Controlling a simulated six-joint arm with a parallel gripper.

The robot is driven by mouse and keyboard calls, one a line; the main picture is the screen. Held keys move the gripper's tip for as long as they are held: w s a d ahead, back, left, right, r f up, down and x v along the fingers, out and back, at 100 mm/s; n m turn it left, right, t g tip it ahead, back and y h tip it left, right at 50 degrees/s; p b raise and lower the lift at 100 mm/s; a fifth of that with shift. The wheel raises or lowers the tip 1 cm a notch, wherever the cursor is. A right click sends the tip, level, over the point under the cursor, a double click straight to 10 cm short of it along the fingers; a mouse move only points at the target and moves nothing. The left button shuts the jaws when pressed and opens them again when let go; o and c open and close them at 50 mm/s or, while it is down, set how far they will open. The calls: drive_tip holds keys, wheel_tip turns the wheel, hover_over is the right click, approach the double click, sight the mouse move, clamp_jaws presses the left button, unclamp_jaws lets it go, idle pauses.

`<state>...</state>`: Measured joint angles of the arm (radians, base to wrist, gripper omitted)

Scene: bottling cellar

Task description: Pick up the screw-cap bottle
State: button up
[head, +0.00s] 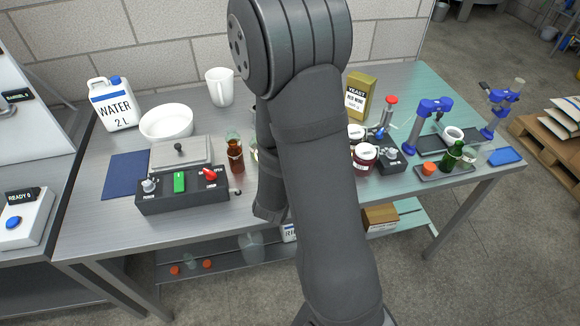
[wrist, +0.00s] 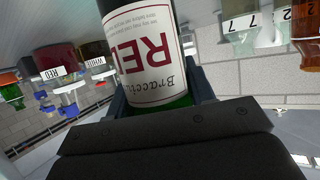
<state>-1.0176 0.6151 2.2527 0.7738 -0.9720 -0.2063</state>
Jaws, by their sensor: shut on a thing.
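In the wrist view, a green glass bottle (wrist: 148,62) with a white and red label reading "RED" stands between the fingers of my gripper (wrist: 160,97). The label appears upside down in this view. My gripper is shut on the bottle. One end of the bottle runs out of the top of the picture, so its closure is not visible and I cannot tell whether it has a screw cap. In the head view my arm hides both my gripper and this bottle.
On the steel table (head: 85,215) stand a water canister (head: 113,113), a white bowl (head: 166,123), a white jug (head: 219,88), a control box (head: 182,192), a brown bottle (head: 235,155), a yeast box (head: 359,95), jars (head: 364,160) and blue capping tools (head: 430,118).

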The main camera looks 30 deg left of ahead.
drive_tip(key=shift+r, duration=0.25)
drive_tip(key=shift+r, duration=1.35)
drive_tip(key=w+d+r, duration=0.2)
drive_tip(key=d+r, duration=0.5)
drive_tip(key=d, duration=0.4)
drive_tip(key=shift+d+r, duration=0.15)
drive_tip(key=shift+r, duration=0.2)
drive_tip(key=shift+w, duration=0.1)
idle(0.4)
